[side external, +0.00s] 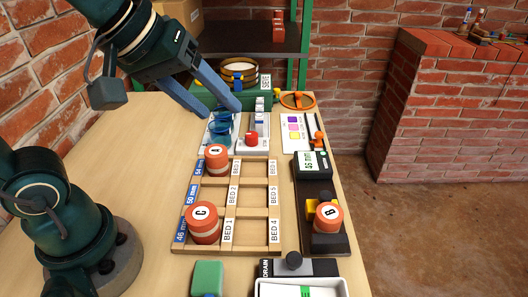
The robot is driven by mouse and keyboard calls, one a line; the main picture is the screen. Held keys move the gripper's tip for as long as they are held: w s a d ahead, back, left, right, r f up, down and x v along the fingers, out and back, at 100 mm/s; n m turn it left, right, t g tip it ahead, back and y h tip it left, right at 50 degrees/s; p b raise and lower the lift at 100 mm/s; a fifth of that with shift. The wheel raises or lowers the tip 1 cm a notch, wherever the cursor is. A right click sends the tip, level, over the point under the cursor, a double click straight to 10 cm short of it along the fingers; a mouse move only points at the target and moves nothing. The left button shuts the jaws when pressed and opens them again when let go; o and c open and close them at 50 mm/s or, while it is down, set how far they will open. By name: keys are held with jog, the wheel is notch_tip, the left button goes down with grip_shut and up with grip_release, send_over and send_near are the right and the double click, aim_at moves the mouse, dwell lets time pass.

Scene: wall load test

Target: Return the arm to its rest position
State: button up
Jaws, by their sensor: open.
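My gripper (221,108) is in the upper left of the side external view, with its two blue-grey fingers apart and nothing visible between them.
Puck B (328,217) sits on a black tester (310,242) at right. A white tray (262,289) is in front. The left of the table is mostly clear.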

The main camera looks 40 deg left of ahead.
jog(key=s+a+f+m+g, duration=0.1)
jog(key=s+a+f+m, duration=0.1)
jog(key=s+f+m, duration=0.3)
jog(key=shift+s+f+m+y, duration=0.35)
jog(key=shift+s+m, duration=0.35)
jog(key=shift+s, duration=0.4)
